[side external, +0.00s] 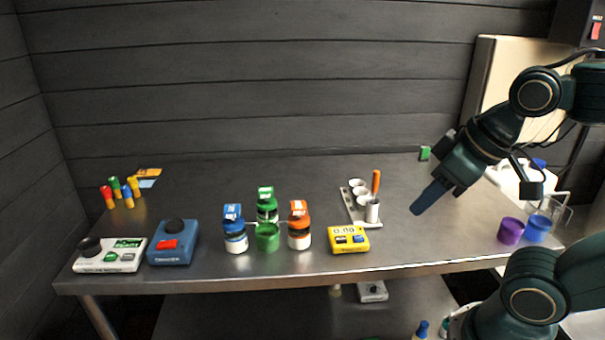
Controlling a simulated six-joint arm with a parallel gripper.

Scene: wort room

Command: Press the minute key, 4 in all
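A yellow timer (348,240) with a pale display stands near the front edge of the table, right of centre. The display seems to read zeros. No held object shows, and any gap between the fingers is hidden.
A rack (361,207) with white cups and an orange-handled tool stands behind the timer. Blue, green and orange jars (299,237) stand left of it. A blue device (173,246) and a white scale-like device (109,257) are further left. Purple and blue cups (511,231) stand at right.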

